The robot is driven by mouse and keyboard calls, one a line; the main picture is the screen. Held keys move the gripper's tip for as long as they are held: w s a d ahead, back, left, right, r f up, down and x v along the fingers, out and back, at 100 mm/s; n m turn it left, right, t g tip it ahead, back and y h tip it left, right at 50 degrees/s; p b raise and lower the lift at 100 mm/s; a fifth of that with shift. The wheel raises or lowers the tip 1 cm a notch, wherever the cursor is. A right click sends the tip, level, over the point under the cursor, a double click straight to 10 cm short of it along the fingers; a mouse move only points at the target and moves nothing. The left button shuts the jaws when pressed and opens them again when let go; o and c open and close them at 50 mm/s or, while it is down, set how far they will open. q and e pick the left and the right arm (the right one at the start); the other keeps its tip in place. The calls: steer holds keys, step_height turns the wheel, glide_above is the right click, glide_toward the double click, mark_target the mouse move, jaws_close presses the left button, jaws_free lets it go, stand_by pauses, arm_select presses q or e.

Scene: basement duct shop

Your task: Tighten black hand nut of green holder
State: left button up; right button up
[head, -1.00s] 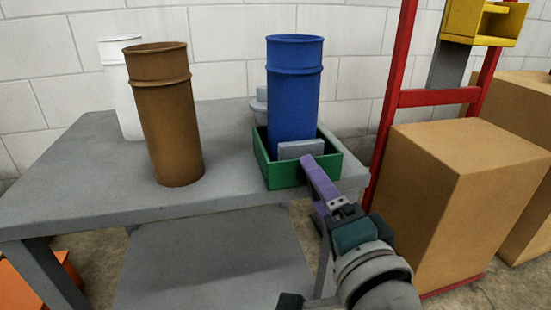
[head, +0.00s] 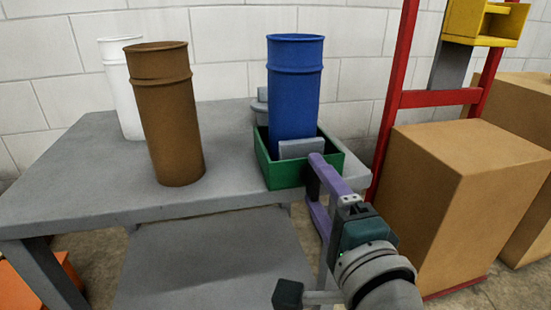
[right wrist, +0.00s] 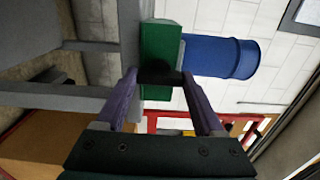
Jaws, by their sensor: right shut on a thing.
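The green holder (head: 283,176) is a box at the right end of the grey table, and a blue duct (head: 294,85) stands upright in it. A grey block (head: 301,149) sits against the duct inside the holder. My right gripper (head: 312,176) is at the holder's front right, its purple fingers pointing at the wall. In the right wrist view, the black hand nut (right wrist: 159,76) is between the fingertips, against the green holder (right wrist: 161,40), and the gripper (right wrist: 160,78) is shut on it. My left gripper is not in view.
A brown duct (head: 165,115) and a white duct (head: 122,85) stand on the left of the grey table (head: 80,185). Grey fittings are behind the blue duct. A red frame (head: 392,110) and cardboard boxes (head: 460,190) stand close on the right. The table's front middle is clear.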

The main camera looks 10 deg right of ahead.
steer(key=o, duration=1.4)
steer(key=shift+s, duration=0.3)
steer(key=s+p, duration=0.3)
steer(key=s, duration=0.6)
steer(key=shift+s+d, duration=0.15)
steer(key=shift+s, duration=0.05)
steer(key=shift+r, duration=0.1)
